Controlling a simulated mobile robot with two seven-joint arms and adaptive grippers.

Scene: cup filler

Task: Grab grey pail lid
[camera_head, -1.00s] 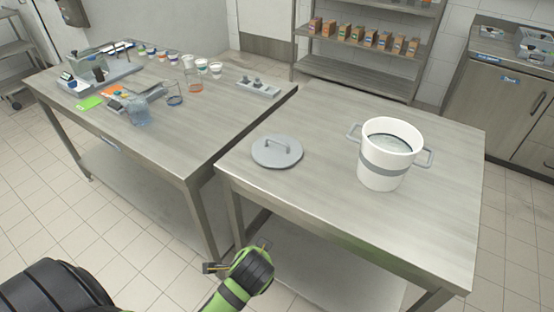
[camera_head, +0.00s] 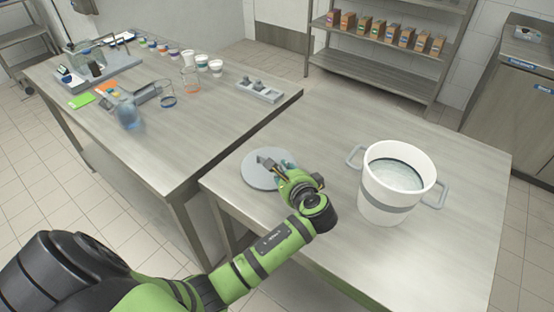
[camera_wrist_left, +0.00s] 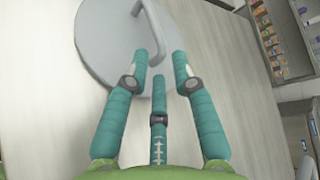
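The grey pail lid (camera_head: 256,172) lies flat on the right-hand table, left of the white pail (camera_head: 392,186). My left gripper (camera_head: 270,166) is over the lid's right side, close to its handle, and hides part of it. In the left wrist view the lid (camera_wrist_left: 98,42) is at the top, with its grey bar handle (camera_wrist_left: 160,28) just ahead of the fingertips. The left gripper's teal fingers (camera_wrist_left: 162,70) are spread apart with nothing between them. The handle is beyond them. My right gripper is not in view.
The pail has side handles and stands open, with pale contents. The left table (camera_head: 222,100) carries cups, beakers, a grey block holder (camera_head: 259,91) and a blurred blue container (camera_head: 128,115). A shelf (camera_head: 385,50) with small boxes stands behind. The right table's back is clear.

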